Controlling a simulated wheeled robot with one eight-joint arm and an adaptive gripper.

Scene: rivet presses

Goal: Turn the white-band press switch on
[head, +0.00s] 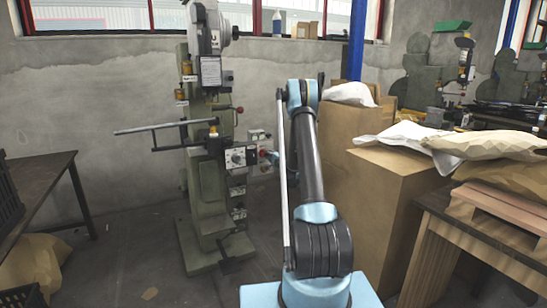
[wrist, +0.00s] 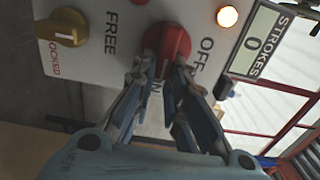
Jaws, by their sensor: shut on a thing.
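The green press (head: 208,150) stands left of centre in the head view, with a control box (head: 240,157) on its right side. In the wrist view the panel (wrist: 115,50) carries a red switch knob (wrist: 168,46) between "OFF" and a partly hidden "ON" label. My gripper (wrist: 160,76) is shut on the red knob, with one finger on each side. The fingers hide part of the knob, and I cannot tell which label it points to. In the head view, my gripper (head: 268,157) is small beside the control box. I cannot make out a white band clearly.
A yellow knob (wrist: 62,34) marked "LOCKED" and "FREE", a lit lamp (wrist: 228,16) and a stroke counter (wrist: 254,42) reading 0 share the panel. Cardboard boxes (head: 385,200) with sacks stand right of my arm. A dark table (head: 40,185) stands left; floor before the press is clear.

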